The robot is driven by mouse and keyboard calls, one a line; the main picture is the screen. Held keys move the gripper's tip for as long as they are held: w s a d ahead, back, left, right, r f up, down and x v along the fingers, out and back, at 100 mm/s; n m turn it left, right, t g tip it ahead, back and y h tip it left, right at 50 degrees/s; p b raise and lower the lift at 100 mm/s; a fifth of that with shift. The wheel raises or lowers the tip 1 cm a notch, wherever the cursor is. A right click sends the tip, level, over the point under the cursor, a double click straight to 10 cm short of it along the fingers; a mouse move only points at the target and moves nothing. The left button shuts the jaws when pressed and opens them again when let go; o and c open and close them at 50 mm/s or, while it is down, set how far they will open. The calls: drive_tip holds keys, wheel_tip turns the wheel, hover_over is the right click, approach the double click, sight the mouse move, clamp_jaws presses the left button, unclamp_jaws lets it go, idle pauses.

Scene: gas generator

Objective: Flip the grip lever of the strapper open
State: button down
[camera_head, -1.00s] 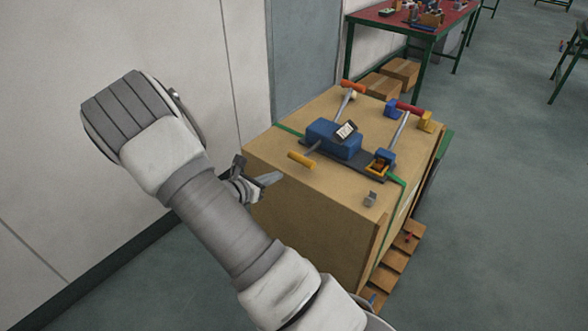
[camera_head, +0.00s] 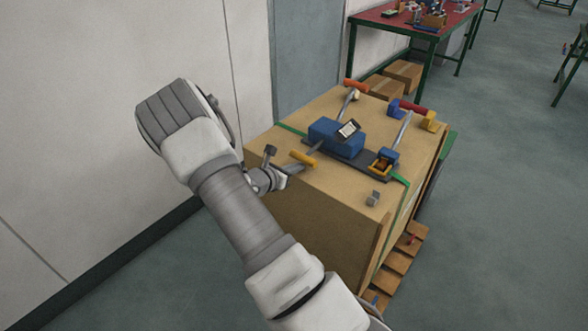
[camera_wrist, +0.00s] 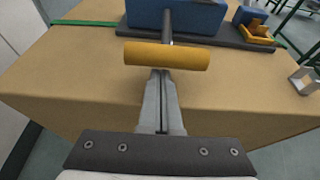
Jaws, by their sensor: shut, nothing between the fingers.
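The strapper (camera_head: 337,138) is a blue tool on a dark base, lying on top of a large cardboard box. A lever with a yellow grip (camera_head: 303,158) sticks out from its near left side. Other levers have an orange grip (camera_head: 355,86) and a red grip (camera_head: 412,107). My gripper (camera_head: 290,169) is shut and empty at the box's near left edge, close to the yellow grip. In the wrist view the shut fingertips (camera_wrist: 162,76) point at the yellow grip (camera_wrist: 167,55), just under its near side. I cannot tell whether they touch it. The strapper's blue body (camera_wrist: 185,18) is beyond.
The cardboard box (camera_head: 310,210) stands on a wooden pallet (camera_head: 397,262), with a green strap (camera_head: 400,181) around it. A small grey metal clip (camera_head: 373,198) lies near its front edge. A wall is at left; a red-topped table (camera_head: 395,15) stands behind. Open floor lies at right.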

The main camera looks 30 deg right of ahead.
drive_tip(key=shift+r, duration=0.1)
drive_tip(key=shift+r+y+p, duration=0.35)
drive_tip(key=shift+y+p, duration=0.05)
drive_tip(key=shift+p, duration=0.3)
